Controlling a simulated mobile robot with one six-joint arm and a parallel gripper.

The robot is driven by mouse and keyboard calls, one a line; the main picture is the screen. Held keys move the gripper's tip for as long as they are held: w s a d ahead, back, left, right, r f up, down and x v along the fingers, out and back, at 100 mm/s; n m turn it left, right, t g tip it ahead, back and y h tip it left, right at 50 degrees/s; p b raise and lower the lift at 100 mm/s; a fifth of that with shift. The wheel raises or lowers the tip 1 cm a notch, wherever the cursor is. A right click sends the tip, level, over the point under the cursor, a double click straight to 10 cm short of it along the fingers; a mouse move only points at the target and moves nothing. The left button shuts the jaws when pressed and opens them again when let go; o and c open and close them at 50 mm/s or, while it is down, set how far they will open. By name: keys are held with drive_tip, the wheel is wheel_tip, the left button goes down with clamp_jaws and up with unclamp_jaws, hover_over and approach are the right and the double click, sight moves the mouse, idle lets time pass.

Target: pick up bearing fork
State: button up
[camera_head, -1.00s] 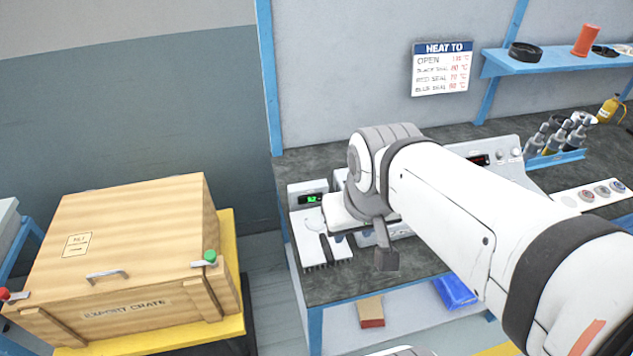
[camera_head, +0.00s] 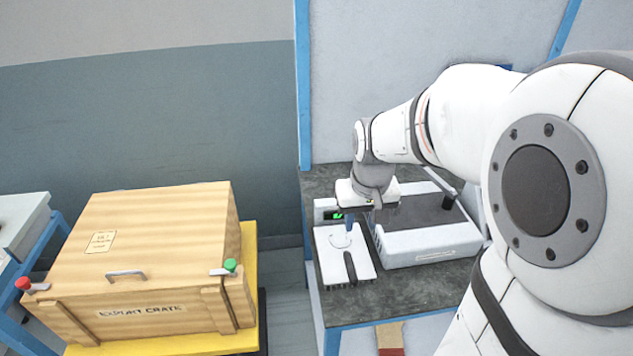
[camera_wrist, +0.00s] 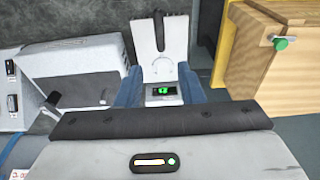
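A flat white plate with a dark narrow slot (camera_head: 343,258) lies on the bench at its left end. It also shows in the wrist view (camera_wrist: 145,62), ahead of my gripper, with a forked outline and a curved mark. I cannot tell for sure that this is the bearing fork. My gripper (camera_wrist: 160,90) is open, its two blue-grey fingers apart with nothing seen held between them. Between the fingers shows a small unit with a green display (camera_wrist: 162,91), standing at the plate's back edge. In the head view my gripper (camera_head: 368,195) hangs over this corner.
A white machine with a dark top (camera_head: 425,225) stands close right of the plate. A wooden export crate (camera_head: 150,265) stands left, across a floor gap. The grey bench top (camera_head: 400,300) is bare in front. A blue post (camera_head: 303,90) rises behind.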

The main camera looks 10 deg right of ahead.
drive_tip(key=g+b, duration=0.2)
hover_over(346, 255)
drive_tip(key=w, duration=0.2)
wheel_tip(346, 255, down, 14)
drive_tip(key=shift+w+d+f+p, duration=0.15)
drive_tip(key=shift+f+p, duration=0.15)
drive_tip(key=shift+f, duration=1.65)
drive_tip(key=shift+w+d+f+p, duration=0.1)
drive_tip(key=shift+f+p, duration=0.15)
drive_tip(key=shift+f, duration=1.7)
drive_tip(key=shift+c, duration=0.4)
clamp_jaws()
